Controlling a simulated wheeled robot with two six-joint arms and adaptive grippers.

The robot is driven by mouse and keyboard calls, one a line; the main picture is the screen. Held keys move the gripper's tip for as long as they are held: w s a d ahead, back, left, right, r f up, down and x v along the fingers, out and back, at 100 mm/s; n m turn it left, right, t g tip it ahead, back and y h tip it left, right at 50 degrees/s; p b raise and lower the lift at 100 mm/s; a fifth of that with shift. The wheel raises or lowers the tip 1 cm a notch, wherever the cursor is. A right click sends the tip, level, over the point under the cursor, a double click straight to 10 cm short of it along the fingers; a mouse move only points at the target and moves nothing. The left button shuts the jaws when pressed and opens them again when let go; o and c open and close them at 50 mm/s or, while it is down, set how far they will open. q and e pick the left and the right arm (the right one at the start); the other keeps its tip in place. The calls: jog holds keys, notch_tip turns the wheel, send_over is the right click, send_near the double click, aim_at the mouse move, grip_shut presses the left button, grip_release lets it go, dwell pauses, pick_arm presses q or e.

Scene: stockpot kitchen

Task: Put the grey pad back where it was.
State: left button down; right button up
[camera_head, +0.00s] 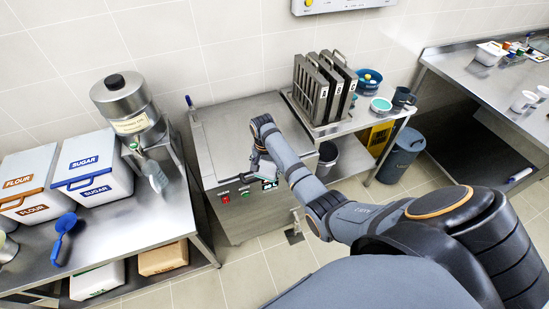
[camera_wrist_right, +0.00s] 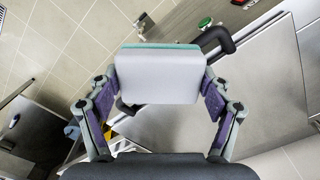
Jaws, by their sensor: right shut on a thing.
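The grey pad (camera_wrist_right: 158,75), a pale grey block with a teal edge along its top, fills the middle of the right wrist view. My right gripper (camera_wrist_right: 158,95) is shut on it, with a finger on each side. In the head view my right gripper (camera_head: 259,165) is at the front of the steel cooker (camera_head: 215,140), near its front edge. The pad is hard to make out there because the gripper and arm cover most of that spot. My left gripper is not in view.
Sugar (camera_head: 92,165) and flour (camera_head: 26,183) bins and a steel dispenser (camera_head: 128,102) stand left. The cooker lid is flat and clear at left.

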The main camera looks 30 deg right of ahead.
aim_at(261, 177)
jog(key=a+n, duration=0.1)
jog(key=s+a+n, duration=0.1)
jog(key=a+f+n, duration=0.1)
jog(key=shift+s+a+b, duration=0.15)
jog(key=shift+s+b, duration=0.15)
jog(key=shift+b, duration=0.05)
jog(key=s+a+f+n+b, duration=0.2)
jog(key=f+n+b, duration=0.1)
jog(key=f+b, duration=0.2)
jog(key=s+a+f+n+b, duration=0.2)
jog(key=f+n+b, duration=0.2)
jog(key=b, duration=0.3)
jog(key=shift+s+a+f, duration=0.3)
jog(key=shift+s+f, duration=0.05)
jog(key=shift+f, duration=0.5)
